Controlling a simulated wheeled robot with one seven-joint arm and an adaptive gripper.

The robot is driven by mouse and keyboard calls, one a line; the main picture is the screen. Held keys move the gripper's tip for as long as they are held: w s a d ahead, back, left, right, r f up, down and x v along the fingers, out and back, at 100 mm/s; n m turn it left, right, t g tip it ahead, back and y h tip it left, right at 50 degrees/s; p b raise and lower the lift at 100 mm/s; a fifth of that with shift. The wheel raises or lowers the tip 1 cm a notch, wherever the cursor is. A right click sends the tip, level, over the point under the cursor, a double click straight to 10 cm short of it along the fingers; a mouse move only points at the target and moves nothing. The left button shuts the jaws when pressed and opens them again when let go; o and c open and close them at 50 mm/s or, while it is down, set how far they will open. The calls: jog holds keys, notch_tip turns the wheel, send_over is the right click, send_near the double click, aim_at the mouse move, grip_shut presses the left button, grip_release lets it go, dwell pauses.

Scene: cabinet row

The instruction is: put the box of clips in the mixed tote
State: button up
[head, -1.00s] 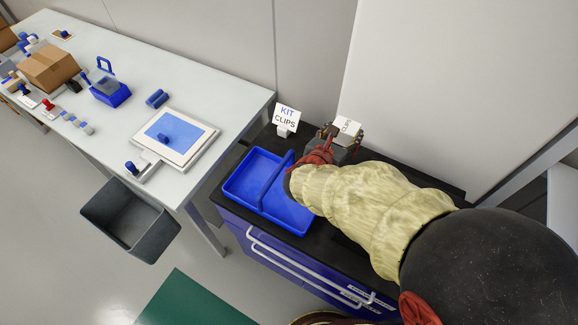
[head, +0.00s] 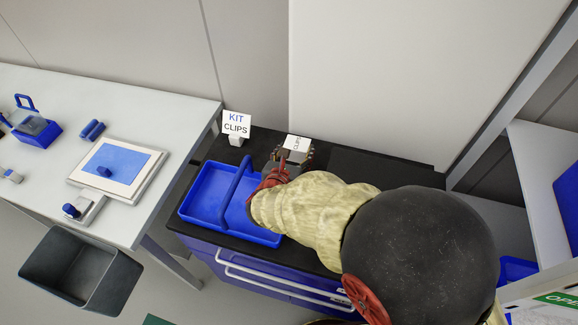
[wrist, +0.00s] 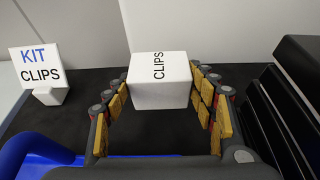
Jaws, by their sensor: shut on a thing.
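The box of clips (wrist: 158,88) is a small white box marked CLIPS. It is between the fingers of my gripper (wrist: 160,78) in the wrist view, and the fingers touch its sides. In the head view the box (head: 297,143) shows at the end of my gripper (head: 290,156), over the black countertop behind the blue divided tray. I cannot tell whether it is clear of the countertop. No label reading mixed is legible, so I cannot tell which container is the mixed tote.
A white table (head: 160,112) is at left, with a grey bin (head: 100,285) below. At right, a shelf unit (head: 540,170) holds blue containers (head: 570,195).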

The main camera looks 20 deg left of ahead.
aim_at(295, 161)
jog(key=shift+f+b, duration=0.9)
jog(key=shift+f, duration=1.6)
jog(key=shift+f, duration=0.15)
jog(key=o, duration=0.8)
jog(key=shift+f, duration=0.1)
jog(key=o, duration=0.5)
jog(key=shift+c, duration=0.2)
jog(key=shift+r, duration=0.2)
